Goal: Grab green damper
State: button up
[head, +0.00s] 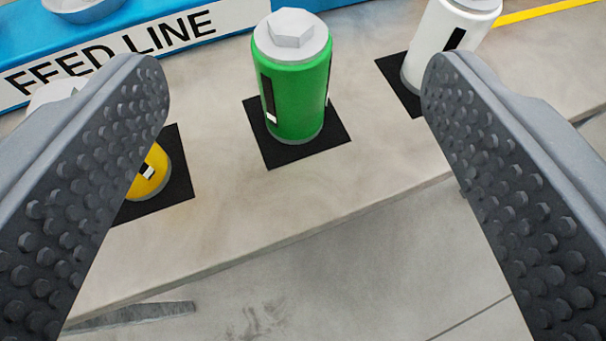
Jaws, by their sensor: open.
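The green damper (296,88) is a green cylinder with a grey hex cap on top and dark and white markings on its sides. It stands upright on a black square mat (278,153) on a pale bench, at the upper middle of the head view. My gripper (295,85) is open and empty. Its two grey studded fingers show at the left and right of the view, nearer to me than the damper. The damper appears in the gap between them, and neither finger appears to touch it.
A yellow cylinder (152,175) on a black mat stands at the left, partly hidden by my left finger. A white cylinder (450,40) stands at the upper right, partly behind my right finger. A blue-edged "FEED LINE" sign (135,45) lies behind. The bench's front edge (290,240) crosses below.

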send_near(305, 95)
jog(key=b+x, duration=0.1)
jog(key=x, duration=0.8)
jog(key=shift+b, duration=0.4)
jog(key=shift+a+b+x, duration=0.2)
jog(key=shift+b+x, duration=0.2)
jog(key=shift+x, duration=0.95)
jog(key=shift+a+b+x, duration=0.2)
jog(key=shift+b+x, duration=0.15)
jog(key=shift+x, duration=1)
jog(key=shift+s+f, duration=0.1)
jog(key=shift+f, duration=0.05)
jog(key=c, duration=1.3)
jog(key=shift+o, duration=0.2)
